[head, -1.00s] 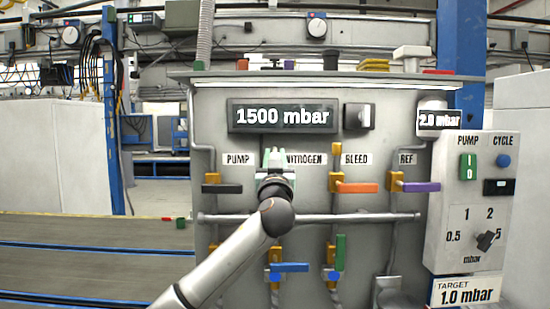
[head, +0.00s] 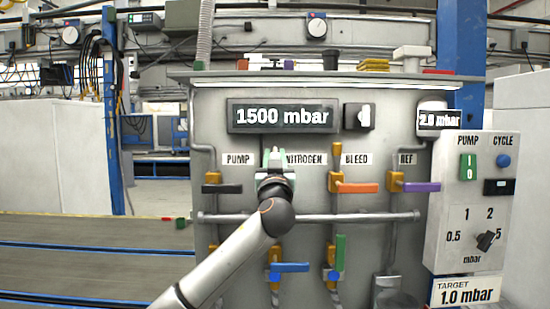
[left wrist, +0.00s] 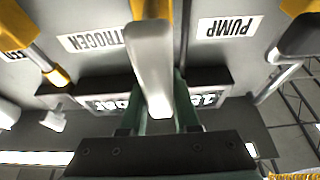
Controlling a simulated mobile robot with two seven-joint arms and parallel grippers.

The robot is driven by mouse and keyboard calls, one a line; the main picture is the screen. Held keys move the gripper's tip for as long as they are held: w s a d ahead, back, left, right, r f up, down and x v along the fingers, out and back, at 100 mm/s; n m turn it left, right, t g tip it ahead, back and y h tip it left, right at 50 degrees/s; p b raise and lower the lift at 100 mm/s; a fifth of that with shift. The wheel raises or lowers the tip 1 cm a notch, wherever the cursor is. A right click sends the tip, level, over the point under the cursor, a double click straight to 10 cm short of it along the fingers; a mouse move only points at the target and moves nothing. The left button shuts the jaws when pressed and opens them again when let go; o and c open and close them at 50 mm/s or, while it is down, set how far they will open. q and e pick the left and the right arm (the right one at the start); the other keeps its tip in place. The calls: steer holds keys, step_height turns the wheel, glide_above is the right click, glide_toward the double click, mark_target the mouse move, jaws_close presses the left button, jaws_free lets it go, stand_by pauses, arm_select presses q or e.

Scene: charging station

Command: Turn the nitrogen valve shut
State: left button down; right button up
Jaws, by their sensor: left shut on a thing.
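The nitrogen valve is mostly hidden behind my left gripper (head: 272,158) in the head view, beside the NITROGEN label (head: 305,160). In the left wrist view, its pale grey-white handle (left wrist: 151,60) runs from a yellow valve body at the top edge down between my green fingers. That view is upside down, so the handle points up from the body, along the pipe. My left gripper (left wrist: 158,122) is shut on this handle. My right gripper is not in view.
The black pump handle (head: 222,189), orange bleed handle (head: 358,188) and purple ref handle (head: 421,187) lie level on either side. A horizontal rail (head: 350,217) runs below. The display (head: 283,116) above reads 1500 mbar. Lower are a blue handle (head: 290,267) and an upright green handle (head: 340,250).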

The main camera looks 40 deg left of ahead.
arm_select(q)
steer(key=shift+w+d, duration=0.1)
steer(key=shift+w+d+m+t+h, duration=0.15)
steer(key=shift+m+h, duration=0.1)
steer(key=shift+m, duration=0.35)
steer(key=shift+w+d+m+t+h, duration=0.15)
steer(key=shift+m+h, duration=0.1)
steer(key=shift+m, duration=0.35)
steer(key=m+h+p, duration=0.1)
steer(key=m, duration=0.1)
steer(key=w+d+f+m+t+h+p, duration=0.1)
steer(key=m+p, duration=0.1)
steer(key=m, duration=0.1)
steer(key=w+d+m+h+p, duration=0.1)
steer(key=m, duration=0.1)
steer(key=shift+d+f+m+h+p, duration=0.2)
steer(key=shift+f+m+h+p, duration=0.1)
steer(key=shift+m+p, duration=0.1)
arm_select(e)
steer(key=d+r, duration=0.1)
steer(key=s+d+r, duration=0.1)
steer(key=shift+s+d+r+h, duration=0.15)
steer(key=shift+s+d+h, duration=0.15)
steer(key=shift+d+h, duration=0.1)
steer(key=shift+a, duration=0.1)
